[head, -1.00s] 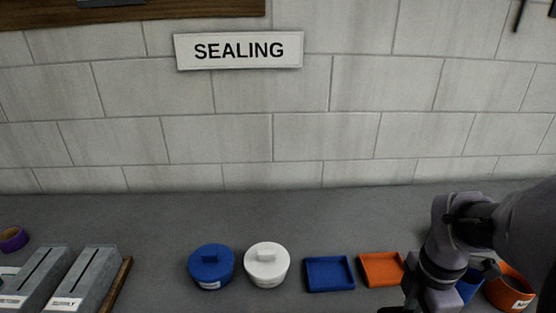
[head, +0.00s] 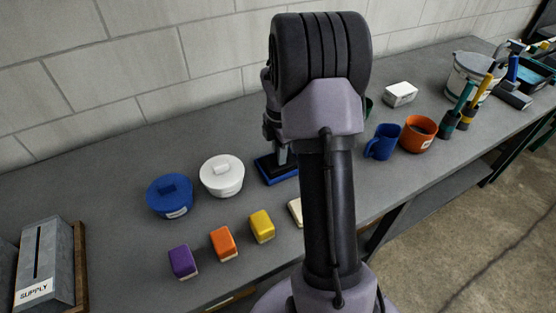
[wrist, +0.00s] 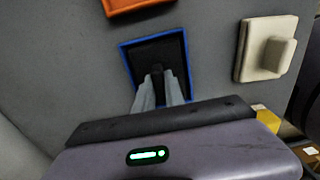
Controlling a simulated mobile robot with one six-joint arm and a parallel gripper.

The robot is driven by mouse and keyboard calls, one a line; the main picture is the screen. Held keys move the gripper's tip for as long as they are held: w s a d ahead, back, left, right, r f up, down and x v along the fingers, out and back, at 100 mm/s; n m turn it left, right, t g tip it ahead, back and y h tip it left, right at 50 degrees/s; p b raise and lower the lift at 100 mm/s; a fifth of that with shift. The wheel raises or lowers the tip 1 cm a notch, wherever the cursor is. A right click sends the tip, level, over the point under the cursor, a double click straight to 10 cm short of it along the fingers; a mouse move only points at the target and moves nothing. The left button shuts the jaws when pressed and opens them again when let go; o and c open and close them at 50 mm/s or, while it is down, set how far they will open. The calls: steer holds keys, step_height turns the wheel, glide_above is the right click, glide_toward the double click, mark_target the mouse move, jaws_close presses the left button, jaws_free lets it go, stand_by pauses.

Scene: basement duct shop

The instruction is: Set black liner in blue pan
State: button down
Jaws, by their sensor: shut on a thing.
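The blue pan (head: 276,182) sits on the grey bench, partly hidden by my arm in the head view. In the wrist view its blue rim (wrist: 127,68) frames the black liner (wrist: 174,52). The liner looks flat and within the rim; whether it touches the pan's floor I cannot tell. My gripper (wrist: 158,74) points down over the pan and is shut on the liner's dark upright grip. In the head view my gripper (head: 280,154) stands over the pan, its fingertips hard to make out.
An orange pan (wrist: 138,4) lies close beside the blue one. A cream block with a knob (wrist: 262,50) is on the other side. A blue mug (head: 384,142) stands right.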

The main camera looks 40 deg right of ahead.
steer(key=shift+f, duration=0.1)
steer(key=shift+f, duration=0.15)
steer(key=c, duration=1.4)
jaws_free()
